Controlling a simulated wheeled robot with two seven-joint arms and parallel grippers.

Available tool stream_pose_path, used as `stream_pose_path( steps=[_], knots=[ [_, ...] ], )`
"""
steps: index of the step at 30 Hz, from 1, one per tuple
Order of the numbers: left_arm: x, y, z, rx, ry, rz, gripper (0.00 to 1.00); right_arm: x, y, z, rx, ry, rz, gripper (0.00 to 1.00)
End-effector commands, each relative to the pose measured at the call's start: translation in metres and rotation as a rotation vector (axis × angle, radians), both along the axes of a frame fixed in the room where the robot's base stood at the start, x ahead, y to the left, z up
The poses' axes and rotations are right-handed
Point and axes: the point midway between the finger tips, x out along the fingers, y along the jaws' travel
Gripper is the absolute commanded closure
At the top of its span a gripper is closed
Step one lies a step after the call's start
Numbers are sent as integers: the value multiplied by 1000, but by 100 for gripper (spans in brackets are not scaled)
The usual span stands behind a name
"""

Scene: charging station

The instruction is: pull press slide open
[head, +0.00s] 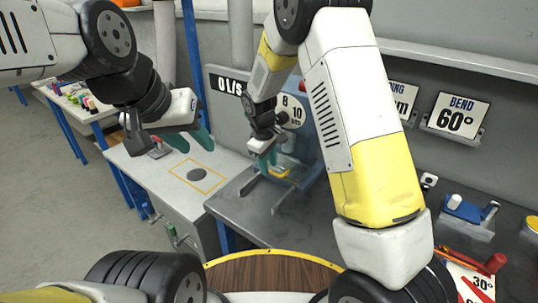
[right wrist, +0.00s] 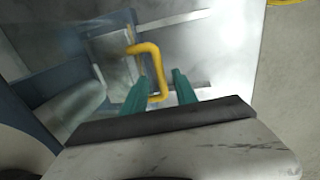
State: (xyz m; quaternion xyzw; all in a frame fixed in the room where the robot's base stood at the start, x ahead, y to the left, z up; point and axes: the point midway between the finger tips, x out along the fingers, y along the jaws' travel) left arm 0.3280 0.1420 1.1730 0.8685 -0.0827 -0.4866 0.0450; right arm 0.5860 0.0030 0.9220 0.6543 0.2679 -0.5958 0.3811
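The press (head: 312,140) is a blue-grey machine on the grey bench, partly hidden behind my right arm. A yellow bar handle (head: 278,172) shows low on its front, and it also shows in the right wrist view (right wrist: 148,48). My right gripper (head: 266,156) is at this handle. In the right wrist view its teal fingers (right wrist: 162,88) are apart, with part of the yellow bar showing between them. I cannot tell whether they touch it. My left gripper (head: 191,139) is open and empty, above the white side table, away from the press.
The white side table (head: 158,178) has a yellow-outlined square with a dark disc (head: 195,175). A "BEND 60°" sign (head: 456,115) stands at the bench's back right. A blue device (head: 465,208) and a red-handled tool (head: 485,262) lie at the right. A round wooden top (head: 270,272) is in front.

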Motion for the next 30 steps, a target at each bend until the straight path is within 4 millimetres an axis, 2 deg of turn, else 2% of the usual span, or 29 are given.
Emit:
stream_pose_path(
  steps=[3, 11, 12, 17, 30],
  knots=[
    [0, 0, 0, 0, 0, 0, 64, 1, -1, -9, -1, 1, 0, 66],
    [0, 0, 0, 0, 0, 0, 64, 2, -1, -11, 0, 0, 0, 66],
    [0, 0, 0, 0, 0, 0, 64, 1, -1, -10, 0, 0, 0, 68],
    [0, 0, 0, 0, 0, 0, 64, 2, -1, -10, 1, -1, 0, 99],
    [0, 0, 0, 0, 0, 0, 64, 2, -1, -10, 0, -1, 0, 100]
  ],
)
